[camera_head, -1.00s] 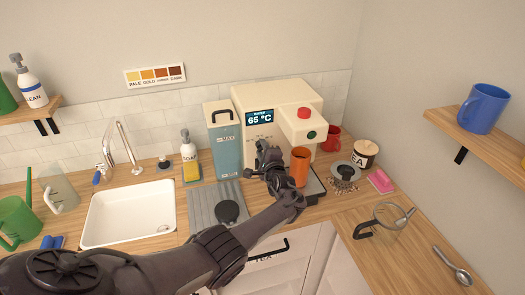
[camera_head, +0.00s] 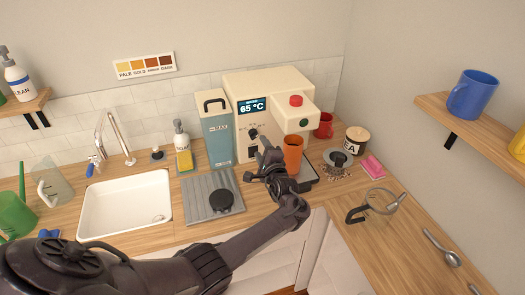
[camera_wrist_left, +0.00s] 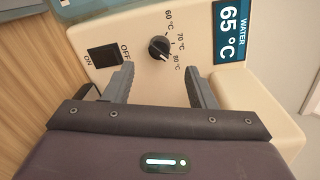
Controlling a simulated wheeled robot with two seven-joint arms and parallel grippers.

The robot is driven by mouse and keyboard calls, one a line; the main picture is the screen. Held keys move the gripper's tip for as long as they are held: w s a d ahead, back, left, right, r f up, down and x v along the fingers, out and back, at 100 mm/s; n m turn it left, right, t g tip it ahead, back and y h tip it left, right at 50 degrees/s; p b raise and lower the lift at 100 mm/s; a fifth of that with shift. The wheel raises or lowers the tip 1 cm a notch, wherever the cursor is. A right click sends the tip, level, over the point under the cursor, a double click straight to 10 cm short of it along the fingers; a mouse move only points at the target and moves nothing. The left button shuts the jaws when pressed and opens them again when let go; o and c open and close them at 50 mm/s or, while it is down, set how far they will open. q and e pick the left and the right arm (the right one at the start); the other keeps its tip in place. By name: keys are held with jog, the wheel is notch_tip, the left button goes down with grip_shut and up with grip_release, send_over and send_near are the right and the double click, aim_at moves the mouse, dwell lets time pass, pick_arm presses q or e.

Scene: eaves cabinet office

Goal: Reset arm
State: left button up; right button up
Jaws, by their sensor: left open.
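My left gripper (camera_head: 270,158) is in front of the cream water machine (camera_head: 262,84), left of the orange cup (camera_head: 293,155). In the left wrist view its two fingers (camera_wrist_left: 160,88) are spread apart with nothing between them. Beyond them are the machine's black temperature knob (camera_wrist_left: 159,48), an ON/OFF switch (camera_wrist_left: 104,56) and a display (camera_wrist_left: 231,30) reading 65 °C. The orange cup stands under the machine's spout, partly hidden by my gripper. My right gripper is not in view.
A blue MAX container (camera_head: 217,130) stands left of the machine. A ribbed grey mat (camera_head: 197,198) with a black disc and a white sink (camera_head: 125,207) lie further left.

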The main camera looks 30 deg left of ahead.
pick_arm(q)
jog(key=shift+s+d, duration=0.25)
jog(key=shift+d, duration=0.1)
dwell(0.3)
